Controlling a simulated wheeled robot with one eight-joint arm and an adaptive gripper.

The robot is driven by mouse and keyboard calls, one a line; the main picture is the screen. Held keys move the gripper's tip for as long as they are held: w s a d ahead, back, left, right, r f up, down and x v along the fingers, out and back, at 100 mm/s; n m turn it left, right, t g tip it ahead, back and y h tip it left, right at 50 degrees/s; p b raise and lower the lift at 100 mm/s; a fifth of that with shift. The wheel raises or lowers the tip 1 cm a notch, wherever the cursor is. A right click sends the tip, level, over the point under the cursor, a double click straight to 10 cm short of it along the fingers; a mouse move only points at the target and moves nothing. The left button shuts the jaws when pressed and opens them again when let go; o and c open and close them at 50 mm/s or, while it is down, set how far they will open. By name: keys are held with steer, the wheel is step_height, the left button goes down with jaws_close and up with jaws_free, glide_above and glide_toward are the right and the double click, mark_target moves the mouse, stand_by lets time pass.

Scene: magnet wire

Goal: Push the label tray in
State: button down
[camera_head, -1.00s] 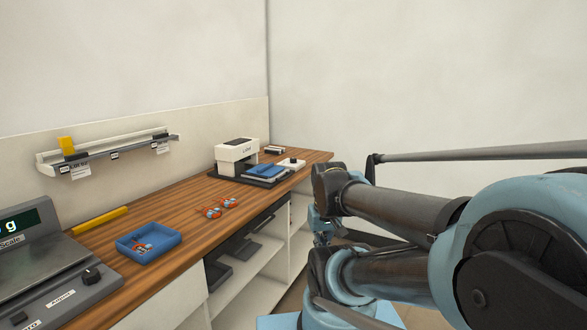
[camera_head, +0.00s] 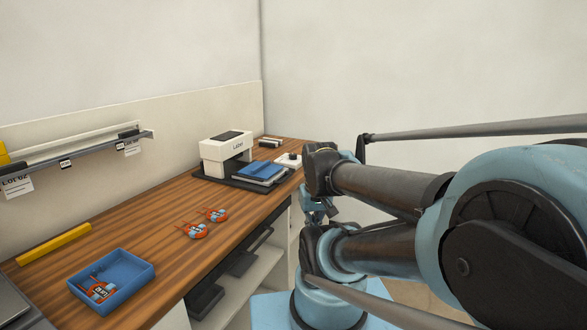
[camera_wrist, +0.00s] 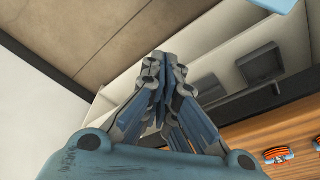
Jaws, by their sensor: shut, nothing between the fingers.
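The white label machine (camera_head: 222,150) stands toward the far end of the wooden bench. Its blue tray (camera_head: 258,171) sticks out at the front, over a dark base plate (camera_head: 240,184), toward the bench's front edge. My gripper (camera_wrist: 162,60) shows in the wrist view with its fingers together and nothing between them. It is apart from the tray, above the floor side of the bench, with shelves beyond it. The label machine and tray are not in the wrist view. In the head view my arm hides most of the gripper.
Two orange-red coils (camera_head: 204,223) lie on the bench, and a blue bin (camera_head: 112,282) holds another. A yellow bar (camera_head: 54,244) lies near the back wall. A white block (camera_head: 288,161) sits right of the tray. Open shelves (camera_head: 240,270) are under the bench.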

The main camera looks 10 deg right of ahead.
steer(key=w+d+r+m+y, duration=0.1)
steer(key=w+r+m, duration=0.45)
steer(key=w, duration=0.35)
steer(key=w+d+r+m, duration=0.1)
steer(key=w+r+m, duration=0.3)
steer(key=w+m, duration=0.35)
steer(key=w+d+r+m+y, duration=0.1)
steer(key=w+d+r+m, duration=0.1)
steer(key=w+r+m, duration=0.5)
steer(key=w+d+f+m, duration=0.2)
steer(key=w+m, duration=0.1)
steer(key=w, duration=0.3)
steer(key=w+d+f+m, duration=0.1)
steer(key=w+f+m, duration=0.1)
steer(key=w, duration=0.5)
steer(key=shift+g, duration=0.3)
steer(key=x, duration=0.9)
steer(key=shift+w+a+f, duration=0.2)
steer(key=shift+w+a, duration=0.2)
steer(key=shift+a, duration=0.2)
steer(key=shift+w+a+f, duration=0.15)
steer(key=shift+w+a, duration=0.3)
steer(key=shift+a, duration=0.1)
steer(key=shift+w+a, duration=0.4)
steer(key=shift+a, duration=0.15)
